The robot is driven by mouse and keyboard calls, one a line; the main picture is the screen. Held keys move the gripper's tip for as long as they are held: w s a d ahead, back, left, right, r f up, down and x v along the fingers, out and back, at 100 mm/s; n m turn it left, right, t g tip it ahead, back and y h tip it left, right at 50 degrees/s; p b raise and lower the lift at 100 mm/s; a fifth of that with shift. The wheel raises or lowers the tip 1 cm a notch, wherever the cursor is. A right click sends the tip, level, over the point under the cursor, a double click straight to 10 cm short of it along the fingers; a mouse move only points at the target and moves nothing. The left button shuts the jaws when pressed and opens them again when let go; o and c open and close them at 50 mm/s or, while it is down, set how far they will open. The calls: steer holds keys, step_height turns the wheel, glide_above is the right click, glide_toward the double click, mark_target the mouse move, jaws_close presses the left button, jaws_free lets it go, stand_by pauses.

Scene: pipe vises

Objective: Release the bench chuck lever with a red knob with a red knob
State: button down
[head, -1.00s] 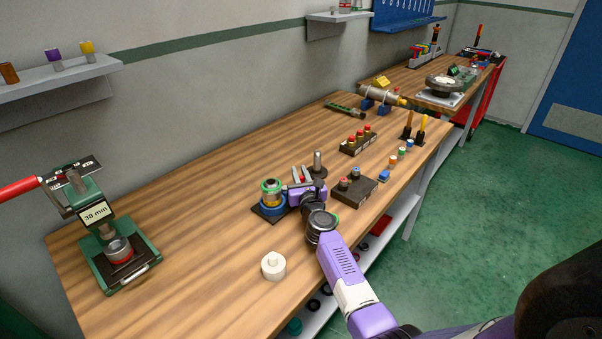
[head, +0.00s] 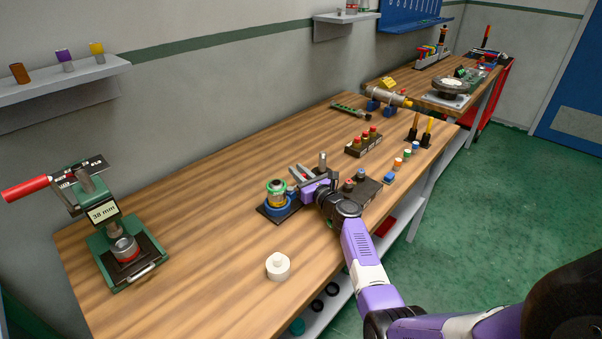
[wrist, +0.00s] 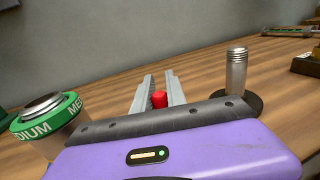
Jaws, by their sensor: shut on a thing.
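The bench chuck (head: 278,210) has a dark base, a blue ring and a green ring on top, and stands on the wooden bench. Its green ring, lettered MEDIUM, shows at the left of the wrist view (wrist: 47,118). My gripper (head: 297,172) is just to the right of the chuck, low over the bench. In the wrist view, my gripper's two grey fingers (wrist: 159,88) are closed on the lever's red knob (wrist: 159,100). The lever below the knob is hidden by my gripper body.
A steel post (wrist: 236,72) on a round dark base stands close right of my gripper. A dark block with knobs (head: 367,190) is to its right. A white cylinder (head: 278,266) stands near the front edge. A green press (head: 125,255) is far left. The bench between is clear.

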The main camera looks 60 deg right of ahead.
steer(key=shift+w+n+t+y, duration=0.45)
steer(key=shift+n+y, duration=0.25)
steer(key=shift+y, duration=0.3)
steer(key=shift+a, duration=0.1)
steer(key=c, duration=1.3)
jaws_free()
steer(key=shift+c, duration=0.2)
steer(key=v, duration=0.7)
steer(key=shift+s+a, duration=0.1)
steer(key=shift+s, duration=0.3)
